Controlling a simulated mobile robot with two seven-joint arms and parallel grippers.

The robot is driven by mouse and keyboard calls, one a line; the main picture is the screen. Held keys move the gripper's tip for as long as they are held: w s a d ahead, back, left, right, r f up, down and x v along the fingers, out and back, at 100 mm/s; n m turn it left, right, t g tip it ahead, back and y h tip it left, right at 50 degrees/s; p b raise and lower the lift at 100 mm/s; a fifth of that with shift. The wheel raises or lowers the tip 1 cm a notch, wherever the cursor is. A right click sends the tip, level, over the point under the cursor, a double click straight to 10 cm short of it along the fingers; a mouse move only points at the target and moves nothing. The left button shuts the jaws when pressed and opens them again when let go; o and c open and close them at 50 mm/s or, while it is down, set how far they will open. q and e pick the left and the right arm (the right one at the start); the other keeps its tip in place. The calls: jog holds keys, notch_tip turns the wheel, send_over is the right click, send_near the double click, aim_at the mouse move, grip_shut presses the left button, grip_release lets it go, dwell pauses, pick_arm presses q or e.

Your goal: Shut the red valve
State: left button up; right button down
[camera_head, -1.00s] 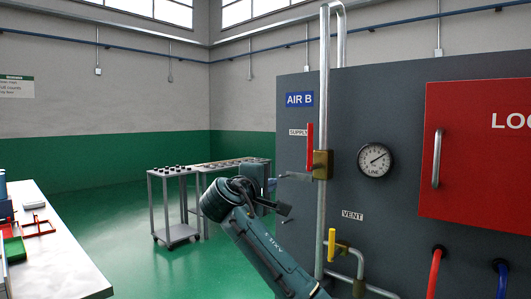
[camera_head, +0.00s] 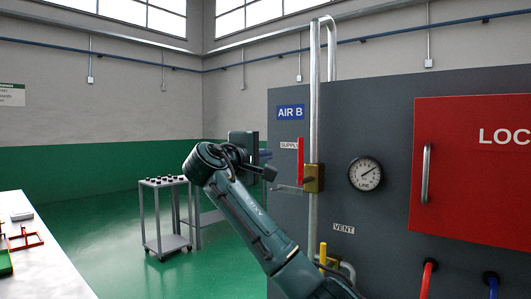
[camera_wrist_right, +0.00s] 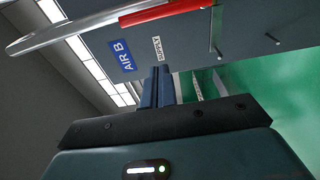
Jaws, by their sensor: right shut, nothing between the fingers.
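The red valve handle (camera_head: 300,159) stands upright, in line with the vertical pipe, on a brass body (camera_head: 314,178) beside the SUPPLY label. It also shows in the right wrist view (camera_wrist_right: 158,12), at the top edge. My right gripper (camera_head: 265,155) is just left of the handle, at about its height, with a visible gap between them. Its fingers are together and empty in the right wrist view (camera_wrist_right: 155,86), pointing toward the panel side. My left gripper is in neither view.
A grey panel (camera_head: 385,130) carries the pipe, a round gauge (camera_head: 365,174) and a red box door (camera_head: 470,150). A yellow handle (camera_head: 322,254) sits lower, near VENT, partly behind my arm. A trolley (camera_head: 166,215) and white bench (camera_head: 45,255) stand left, with green floor between.

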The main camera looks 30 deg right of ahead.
aim_at(301, 161)
pick_arm(q)
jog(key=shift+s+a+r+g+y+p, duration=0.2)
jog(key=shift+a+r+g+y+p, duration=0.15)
jog(key=shift+p, duration=1.05)
pick_arm(e)
jog(key=d, duration=0.6)
jog(key=shift+s+d, duration=0.2)
jog(key=shift+d, duration=0.2)
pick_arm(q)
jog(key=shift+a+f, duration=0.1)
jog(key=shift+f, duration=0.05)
